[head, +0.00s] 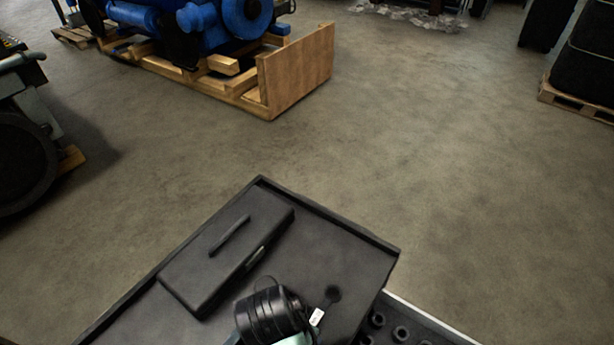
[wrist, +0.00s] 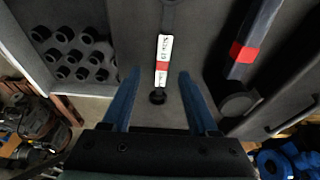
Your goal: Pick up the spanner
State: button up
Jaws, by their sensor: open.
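The spanner (wrist: 164,48) lies on the dark cart top. It is dark, with a white label and a red mark. In the head view, its dark head and white label (head: 317,317) show just right of my wrist, which hides the rest. My gripper (wrist: 160,75) is open, with its two blue fingers on either side of the spanner's lower part in the wrist view. Nothing is gripped. I cannot tell how high the fingers are above the cart top. In the head view my wrist hides the fingers.
A black toolbox (head: 222,254) with a handle lies on the raised-edge cart top (head: 340,262). A dark bar with a red band (wrist: 246,48) lies right of the spanner in the wrist view. Several sockets (wrist: 75,52) stand in a tray to the left. Open floor surrounds the cart.

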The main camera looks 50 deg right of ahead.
jog(key=shift+p+x, duration=0.65)
jog(key=shift+x, duration=1.85)
jog(key=shift+w, duration=0.2)
grip_shut()
jog(key=shift+d, duration=0.1)
